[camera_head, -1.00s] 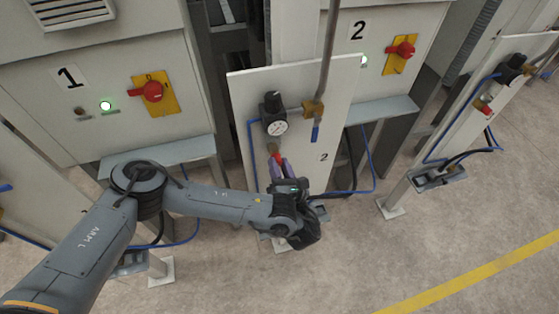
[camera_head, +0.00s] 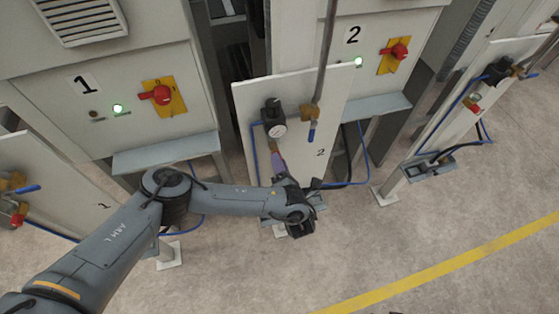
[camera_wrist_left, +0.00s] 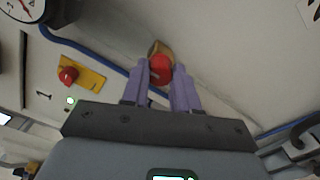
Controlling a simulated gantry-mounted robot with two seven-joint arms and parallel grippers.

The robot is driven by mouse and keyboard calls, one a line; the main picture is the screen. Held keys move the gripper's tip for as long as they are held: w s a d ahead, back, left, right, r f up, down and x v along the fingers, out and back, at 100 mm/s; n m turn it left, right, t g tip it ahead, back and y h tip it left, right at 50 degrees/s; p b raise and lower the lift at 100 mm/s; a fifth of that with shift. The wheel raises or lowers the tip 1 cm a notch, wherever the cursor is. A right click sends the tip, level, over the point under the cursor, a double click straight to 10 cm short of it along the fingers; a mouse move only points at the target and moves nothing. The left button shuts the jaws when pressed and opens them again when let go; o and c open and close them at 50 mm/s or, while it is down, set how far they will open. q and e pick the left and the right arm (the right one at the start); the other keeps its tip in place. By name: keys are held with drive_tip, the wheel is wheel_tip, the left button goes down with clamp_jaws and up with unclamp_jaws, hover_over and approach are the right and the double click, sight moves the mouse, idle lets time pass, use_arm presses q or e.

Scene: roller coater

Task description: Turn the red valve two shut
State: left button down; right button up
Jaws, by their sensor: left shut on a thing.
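The red valve two (camera_wrist_left: 160,68) shows in the left wrist view as a red handle in front of a brass body, low on the white panel marked 2 (camera_head: 327,120). My left gripper (camera_head: 277,158) reaches up to it from below in the head view. Its two purple fingers (camera_wrist_left: 160,82) stand on either side of the red handle and are shut on it. In the head view the fingers and wrist hide most of the handle, so its exact angle cannot be told. My right gripper is in neither view.
Above the valve on the same panel are a black regulator with a gauge (camera_head: 275,128) and a pipe valve with a blue lever (camera_head: 312,131). Blue hoses run beside the panel. Cabinets 1 and 2 carry red rotary switches (camera_head: 161,95) (camera_head: 399,52). The floor in front is clear.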

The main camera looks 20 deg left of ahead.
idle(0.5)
use_arm(q)
drive_tip(key=c, duration=0.8)
unclamp_jaws()
drive_tip(key=shift+c, duration=0.2)
drive_tip(key=p+v, duration=1)
drive_tip(key=v, duration=0.1)
